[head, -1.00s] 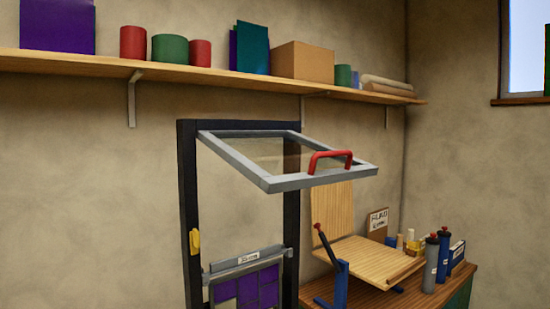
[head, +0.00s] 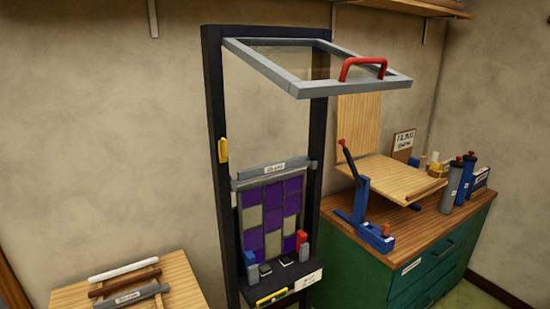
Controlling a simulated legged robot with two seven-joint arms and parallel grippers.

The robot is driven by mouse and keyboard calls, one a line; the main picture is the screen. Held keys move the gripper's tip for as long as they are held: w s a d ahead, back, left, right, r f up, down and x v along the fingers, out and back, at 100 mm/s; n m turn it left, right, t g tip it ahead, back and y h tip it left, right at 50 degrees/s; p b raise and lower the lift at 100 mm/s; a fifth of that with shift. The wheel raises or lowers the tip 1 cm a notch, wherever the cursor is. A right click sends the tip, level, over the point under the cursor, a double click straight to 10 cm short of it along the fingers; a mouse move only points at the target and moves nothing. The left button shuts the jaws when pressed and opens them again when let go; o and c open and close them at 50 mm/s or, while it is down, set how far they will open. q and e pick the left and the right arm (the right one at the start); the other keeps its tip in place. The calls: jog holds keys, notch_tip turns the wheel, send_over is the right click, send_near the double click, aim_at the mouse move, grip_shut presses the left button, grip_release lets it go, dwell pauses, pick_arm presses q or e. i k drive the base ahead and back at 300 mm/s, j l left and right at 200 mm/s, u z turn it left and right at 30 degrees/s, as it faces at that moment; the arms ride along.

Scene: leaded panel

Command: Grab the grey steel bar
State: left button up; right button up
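A grey bar (head: 133,297) with a white label lies on a light wooden table at the lower left; the label is too small to read. Another grey bar (head: 262,174) with a white label lies across the black upright frame, along the top of a panel (head: 271,217) of purple and grey-beige squares. I cannot tell from the labels which bar is the steel one. Neither of my grippers is in view.
A brown bar (head: 124,283) and a white rod (head: 123,269) lie behind the grey bar on the wooden table (head: 190,285). A grey-framed glass flap (head: 300,88) with a red handle juts from the black frame (head: 217,130). A green cabinet (head: 430,270) stands right.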

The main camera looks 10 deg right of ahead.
aim_at(246, 176)
jog(key=i+l+u, duration=0.3)
jog(key=l+u, duration=0.3)
jog(key=i+l+u, duration=0.15)
jog(key=l+u, duration=0.15)
jog(key=l, duration=0.2)
